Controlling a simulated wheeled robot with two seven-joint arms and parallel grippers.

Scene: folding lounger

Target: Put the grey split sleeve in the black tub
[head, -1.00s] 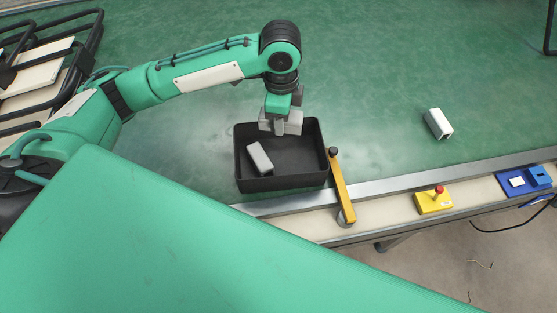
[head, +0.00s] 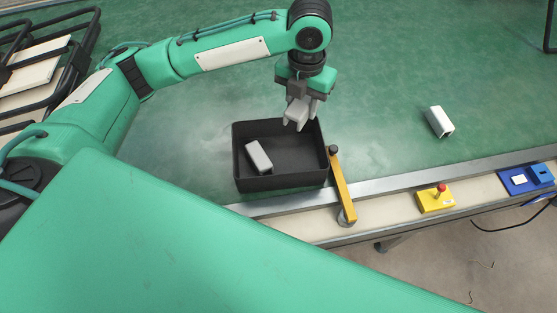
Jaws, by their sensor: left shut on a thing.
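The black tub (head: 280,183) stands on the green table near its front edge. My left gripper (head: 297,98) hangs over the back right part of the tub, pointing down. It is shut on a light grey piece with an open, split shape, which looks like the grey split sleeve (head: 298,115). The gripper partly hides this piece, and it is held above the tub floor. Another light grey sleeve (head: 258,156) lies tilted in the left part of the tub. My right gripper is not in view.
A white hollow sleeve (head: 438,121) lies on the green table at the right. A yellow bar (head: 342,187) stands close by the tub's right side. A yellow box with a red button (head: 435,200) and a blue holder (head: 526,180) sit on the front rail. The table behind is clear.

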